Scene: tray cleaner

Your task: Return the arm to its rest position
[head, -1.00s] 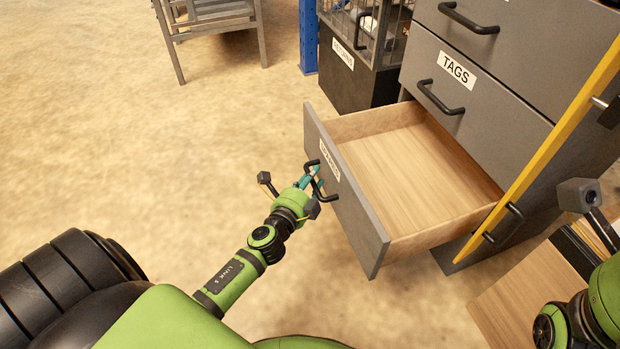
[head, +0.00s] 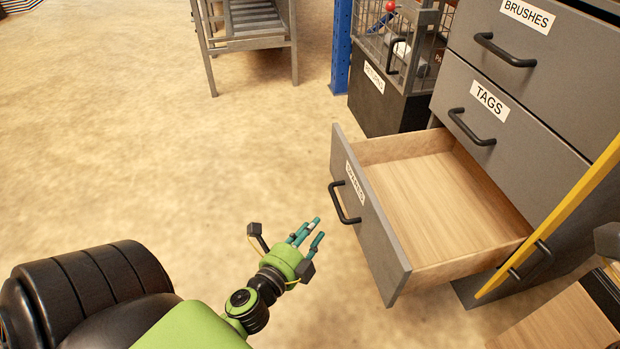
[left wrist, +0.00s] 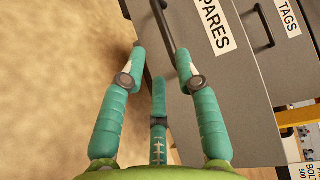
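My left gripper (head: 306,234) is apart from the open bottom drawer, in front of and to the left of its front panel. Its teal fingers are spread and nothing is between them. It also shows open in the left wrist view (left wrist: 160,65), with the drawer's black handle (left wrist: 163,22) beyond the fingers. The drawer (head: 372,235), labelled SPARES, stands pulled out and looks empty inside. Its handle (head: 343,203) is free of the gripper. My right gripper is not in view.
A grey cabinet (head: 520,130) with BRUSHES and TAGS drawers, both shut, stands at the right. A yellow bar (head: 560,215) runs along its side. A black RETURNS bin (head: 385,100) and a grey rack (head: 245,40) stand behind. The floor at left is clear.

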